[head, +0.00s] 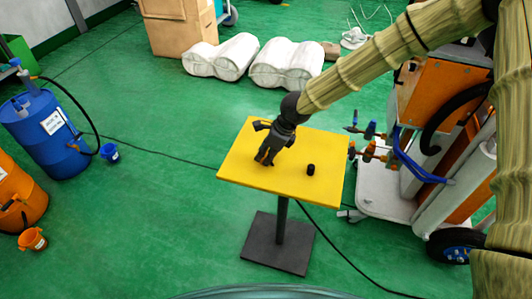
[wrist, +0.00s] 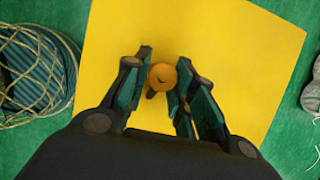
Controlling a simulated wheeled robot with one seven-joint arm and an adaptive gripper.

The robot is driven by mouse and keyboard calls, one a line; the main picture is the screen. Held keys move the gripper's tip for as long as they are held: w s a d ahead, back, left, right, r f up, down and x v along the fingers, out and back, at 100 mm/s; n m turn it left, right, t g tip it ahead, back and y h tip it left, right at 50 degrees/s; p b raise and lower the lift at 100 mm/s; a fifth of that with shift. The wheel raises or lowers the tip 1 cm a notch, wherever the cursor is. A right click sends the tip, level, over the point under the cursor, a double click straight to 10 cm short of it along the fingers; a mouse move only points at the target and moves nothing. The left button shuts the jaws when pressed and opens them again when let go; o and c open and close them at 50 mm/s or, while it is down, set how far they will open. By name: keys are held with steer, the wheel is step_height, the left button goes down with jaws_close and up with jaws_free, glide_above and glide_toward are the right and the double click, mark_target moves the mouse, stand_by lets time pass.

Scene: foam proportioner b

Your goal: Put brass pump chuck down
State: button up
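The brass pump chuck (wrist: 162,77) shows in the wrist view as a small round orange-brass piece between the fingers. My gripper (wrist: 164,72) has its fingers close against both sides of it, and it looks held. In the head view my gripper (head: 265,160) points down over the left-middle part of the yellow table top (head: 245,172). The chuck cannot be made out there, being hidden by the dark fingers. I cannot tell whether the chuck touches the table top.
A small black cylinder (head: 311,169) stands on the table right of my gripper. The table's front and right parts are otherwise bare. An orange machine on a cart (head: 440,95) with hoses and valves stands right of the table. A blue drum (head: 52,135) stands far left.

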steer(key=shift+o, duration=1.1)
steer(key=v, duration=1.2)
stand_by(0.5)
